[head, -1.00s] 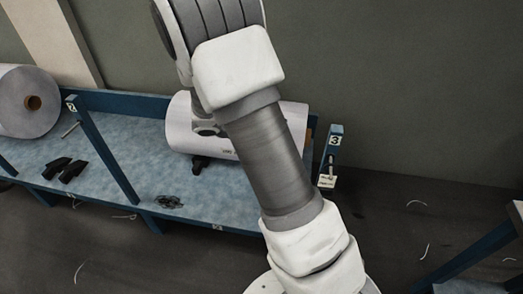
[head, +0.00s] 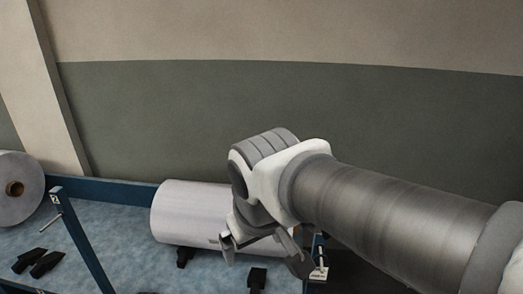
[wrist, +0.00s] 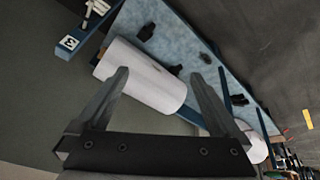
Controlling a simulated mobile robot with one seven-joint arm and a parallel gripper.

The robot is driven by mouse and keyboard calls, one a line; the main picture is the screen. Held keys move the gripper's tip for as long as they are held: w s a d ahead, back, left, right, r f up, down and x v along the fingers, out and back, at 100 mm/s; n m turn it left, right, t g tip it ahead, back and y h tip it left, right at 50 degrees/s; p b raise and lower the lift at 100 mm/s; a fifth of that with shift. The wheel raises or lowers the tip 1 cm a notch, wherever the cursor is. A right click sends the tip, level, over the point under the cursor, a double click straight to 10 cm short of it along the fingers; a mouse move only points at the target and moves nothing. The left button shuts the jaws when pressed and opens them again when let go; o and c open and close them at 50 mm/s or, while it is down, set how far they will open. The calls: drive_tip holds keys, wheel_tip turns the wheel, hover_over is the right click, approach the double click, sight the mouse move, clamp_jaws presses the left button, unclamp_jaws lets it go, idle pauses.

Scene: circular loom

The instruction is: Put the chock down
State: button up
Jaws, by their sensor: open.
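My gripper (head: 264,254) is open, in front of the right part of the white roll. Its two fingers are spread and empty in the wrist view (wrist: 159,76). One black chock (head: 256,280) stands on the blue bench top just below my gripper, apart from the fingers; it also shows in the wrist view (wrist: 145,32). A second black chock (head: 184,256) stands at the front of the white roll (head: 190,212), near its left end, and shows beside the roll in the wrist view (wrist: 175,70). I cannot tell which chock was last held.
Two more black chocks (head: 38,262) lie on the bench (head: 110,232) at the left. A blue slanted bar (head: 82,240) crosses the bench front. Another roll (head: 18,188) is at the far left.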

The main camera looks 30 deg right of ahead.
drive_tip(key=shift+s+a+r+m+t+y, duration=0.15)
drive_tip(key=shift+s+a+r+t+y, duration=0.2)
drive_tip(key=shift+s+a, duration=0.25)
drive_tip(key=shift+s+a+r+m+t+y, duration=0.15)
drive_tip(key=shift+s+a+r+t+y, duration=0.1)
drive_tip(key=shift+s+a+r+t, duration=0.25)
drive_tip(key=shift+s, duration=0.1)
wheel_tip(320, 180, up, 21)
drive_tip(key=p, duration=2.1)
drive_tip(key=shift+f, duration=0.15)
